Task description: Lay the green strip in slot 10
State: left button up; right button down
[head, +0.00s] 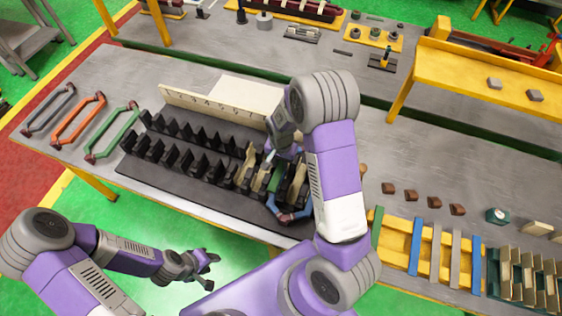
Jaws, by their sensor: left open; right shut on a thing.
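The stator (165,160) is a dark block with two rows of black teeth on the near table. Tan pieces (247,170) stand in its right-hand slots. My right gripper (269,156) is over the right part of the stator, shut, its fingers partly hidden by my arm. A green piece (276,180), which looks like the green strip, shows just below it among the teeth. I cannot tell how deep it sits or which slot it is at. My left gripper (208,263) is open and empty, off the table's near edge.
A cream numbered board (210,102) stands behind the stator. Grey, orange and green coil frames (115,135) lie at the left. A yellow rack (398,243) with coloured strips, including a green one (376,228), and brown blocks (411,194) are at the right.

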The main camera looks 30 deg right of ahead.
aim_at(281, 166)
jog(key=shift+f, duration=0.25)
jog(key=shift+f+b, duration=2)
jog(key=shift+f, duration=0.2)
jog(key=shift+f+b, duration=0.5)
jog(key=shift+f, duration=0.05)
dwell(0.3)
jog(key=c, duration=0.7)
grip_release()
jog(key=shift+c, duration=0.2)
jog(key=shift+r, duration=0.2)
jog(key=shift+r+p, duration=0.55)
jog(key=shift+p, duration=0.05)
jog(key=shift+r, duration=0.1)
